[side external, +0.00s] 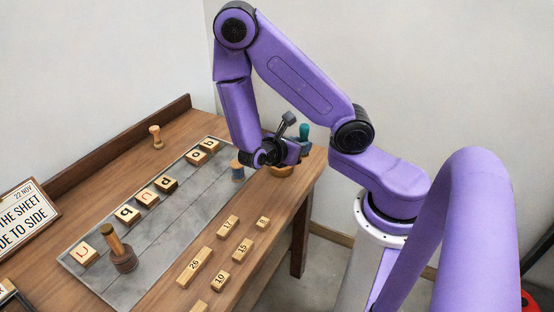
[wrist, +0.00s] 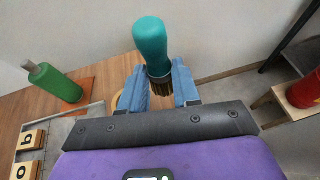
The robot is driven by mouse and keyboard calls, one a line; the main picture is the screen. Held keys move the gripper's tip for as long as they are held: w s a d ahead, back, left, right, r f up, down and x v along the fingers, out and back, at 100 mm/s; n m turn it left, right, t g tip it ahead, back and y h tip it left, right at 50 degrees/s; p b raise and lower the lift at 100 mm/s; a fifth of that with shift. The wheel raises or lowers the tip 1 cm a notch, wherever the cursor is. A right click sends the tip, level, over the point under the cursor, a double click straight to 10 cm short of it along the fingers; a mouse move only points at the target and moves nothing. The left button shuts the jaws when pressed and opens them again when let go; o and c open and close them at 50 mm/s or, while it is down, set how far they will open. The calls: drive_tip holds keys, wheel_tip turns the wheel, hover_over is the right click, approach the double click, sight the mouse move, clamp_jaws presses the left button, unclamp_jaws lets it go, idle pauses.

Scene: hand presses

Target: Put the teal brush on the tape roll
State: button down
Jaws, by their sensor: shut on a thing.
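The teal brush (wrist: 151,45) is between the two blue fingers of my gripper (wrist: 160,88) in the wrist view, handle up, with its dark bristles (wrist: 180,78) between and beyond the fingers. In the side view the brush (side external: 304,131) shows upright at my gripper (side external: 297,148), above the table's far right end.
A grey board (side external: 148,228) holds letter blocks and a brown-based stamp (side external: 123,257). Several number blocks (side external: 195,267) lie in front. In the wrist view a green cylinder (wrist: 60,86) stands left; a red can (wrist: 304,91) is at right.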

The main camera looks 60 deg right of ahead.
drive_tip(key=w+d+f, duration=0.1)
drive_tip(key=w+f, duration=0.1)
drive_tip(key=w+d+f, duration=0.1)
drive_tip(key=w+f, duration=0.2)
drive_tip(key=w+d+f, duration=0.2)
drive_tip(key=w, duration=0.1)
drive_tip(key=shift+w+f, duration=0.25)
drive_tip(key=shift+f, duration=0.1)
drive_tip(key=shift+w+f, duration=0.15)
drive_tip(key=shift+f, duration=0.75)
drive_tip(key=shift+w+f, duration=0.1)
drive_tip(key=shift+f, duration=0.8)
drive_tip(key=c, duration=0.8)
unclamp_jaws()
drive_tip(key=shift+f, duration=0.1)
